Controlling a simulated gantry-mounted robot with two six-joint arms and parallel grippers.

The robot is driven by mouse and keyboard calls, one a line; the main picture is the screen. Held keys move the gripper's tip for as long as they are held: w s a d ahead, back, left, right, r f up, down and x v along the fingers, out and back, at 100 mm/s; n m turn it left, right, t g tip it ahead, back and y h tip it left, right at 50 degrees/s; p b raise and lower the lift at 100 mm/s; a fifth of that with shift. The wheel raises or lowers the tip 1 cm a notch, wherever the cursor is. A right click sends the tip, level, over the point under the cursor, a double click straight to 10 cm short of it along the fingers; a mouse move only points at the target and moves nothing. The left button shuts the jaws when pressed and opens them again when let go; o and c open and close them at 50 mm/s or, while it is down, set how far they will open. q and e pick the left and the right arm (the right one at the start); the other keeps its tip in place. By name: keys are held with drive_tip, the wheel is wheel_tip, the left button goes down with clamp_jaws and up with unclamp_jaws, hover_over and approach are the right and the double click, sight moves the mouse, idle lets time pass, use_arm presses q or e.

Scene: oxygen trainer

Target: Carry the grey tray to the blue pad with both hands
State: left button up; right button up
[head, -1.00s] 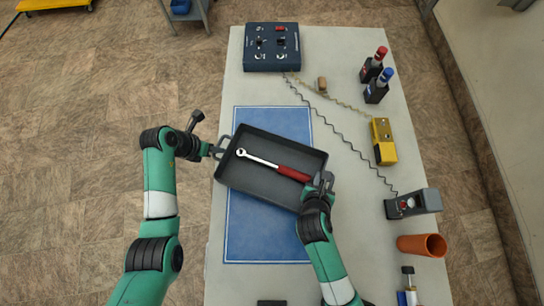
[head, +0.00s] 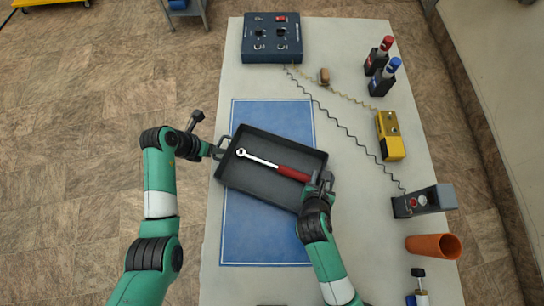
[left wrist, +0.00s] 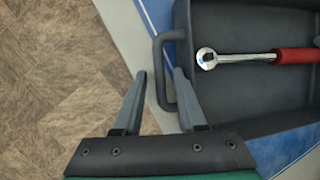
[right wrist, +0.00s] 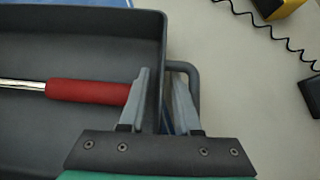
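The grey tray (head: 260,180) is above the blue pad (head: 265,240), turned at an angle to it, with its right side reaching past the pad's edge. A ratchet wrench with a red handle (head: 294,174) lies in it. My left gripper (left wrist: 161,72) has its fingers on both sides of the bar of the tray's left handle (left wrist: 160,48). My right gripper (right wrist: 161,75) is at the tray's right end, one finger inside the wall and one between the wall and the right handle (right wrist: 197,92). Both appear to hold the tray; finger contact is hard to see.
A dark blue control box (head: 272,38) stands at the table's far end. Along the right are red-capped (head: 379,56) and blue-capped (head: 385,76) bottles, a yellow device (head: 390,134), a grey device (head: 422,201) and an orange tube (head: 434,246). Coiled cords cross the table right of the pad.

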use_arm(q)
drive_tip(key=shift+r, duration=0.15)
use_arm(e)
drive_tip(key=v, duration=1.2)
drive_tip(key=shift+a, duration=0.1)
use_arm(q)
drive_tip(key=v, duration=1.1)
drive_tip(key=shift+s+a+r, duration=0.15)
drive_tip(key=shift+a+r, duration=0.05)
drive_tip(key=shift+r, duration=0.1)
